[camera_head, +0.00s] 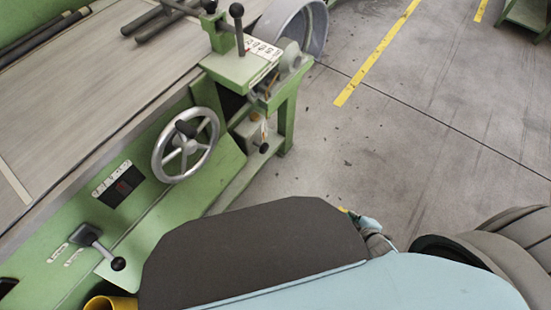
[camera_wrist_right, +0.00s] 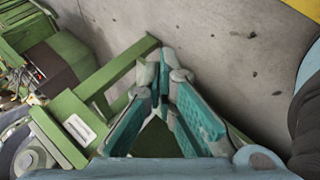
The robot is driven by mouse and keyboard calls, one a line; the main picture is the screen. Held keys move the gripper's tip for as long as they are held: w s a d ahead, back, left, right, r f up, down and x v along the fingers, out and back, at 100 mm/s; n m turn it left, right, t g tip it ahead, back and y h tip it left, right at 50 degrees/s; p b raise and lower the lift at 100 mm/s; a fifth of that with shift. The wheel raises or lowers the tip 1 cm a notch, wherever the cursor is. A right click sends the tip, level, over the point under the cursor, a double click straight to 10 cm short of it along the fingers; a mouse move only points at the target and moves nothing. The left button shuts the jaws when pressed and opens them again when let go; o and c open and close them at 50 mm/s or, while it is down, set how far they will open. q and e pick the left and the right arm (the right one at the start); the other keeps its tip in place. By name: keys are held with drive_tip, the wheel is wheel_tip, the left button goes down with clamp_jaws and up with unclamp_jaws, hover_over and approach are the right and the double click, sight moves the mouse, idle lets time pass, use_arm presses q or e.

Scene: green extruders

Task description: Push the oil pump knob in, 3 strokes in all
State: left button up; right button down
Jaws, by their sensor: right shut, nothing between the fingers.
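The oil pump (camera_head: 256,131) is a small light unit with an orange part on top, low on the green machine, beside the machine's end leg. Its black knob (camera_head: 264,148) sticks out at its lower right. My right gripper (camera_head: 353,215) shows only partly in the head view, past my dark arm link, apart from the knob and to its lower right. In the wrist view the teal fingers (camera_wrist_right: 161,78) come together at the tips, shut and empty. I cannot make out the knob in the wrist view. My left gripper is not in view.
A grey handwheel (camera_head: 186,145) stands out from the machine's front, left of the pump. A black-knobbed lever (camera_head: 118,263) sits lower left. The green end leg (camera_head: 287,122) stands right of the pump. The concrete floor (camera_head: 430,130) to the right is clear.

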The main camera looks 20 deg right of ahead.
sight(260, 146)
drive_tip(key=w+a+r+n+t+y+b, duration=0.25)
drive_tip(key=w+n+b, duration=0.25)
drive_tip(key=w+n, duration=0.35)
drive_tip(key=w+a+r+n+t+y+b, duration=0.1)
drive_tip(key=w+r+n+t+y+b, duration=0.3)
drive_tip(key=w+n, duration=0.4)
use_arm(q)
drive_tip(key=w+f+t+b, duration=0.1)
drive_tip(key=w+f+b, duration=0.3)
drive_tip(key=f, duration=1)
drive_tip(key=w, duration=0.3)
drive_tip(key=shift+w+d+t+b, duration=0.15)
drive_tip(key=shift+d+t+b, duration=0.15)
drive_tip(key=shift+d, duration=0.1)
use_arm(e)
drive_tip(key=s+a+r+n+g+y, duration=0.1)
drive_tip(key=a+r+n+g+y, duration=0.2)
drive_tip(key=n, duration=1.4)
drive_tip(key=a+r+y, duration=0.3)
drive_tip(key=shift+s+a, duration=0.15)
drive_tip(key=shift+a, duration=0.15)
drive_tip(key=shift+n+g+y, duration=0.25)
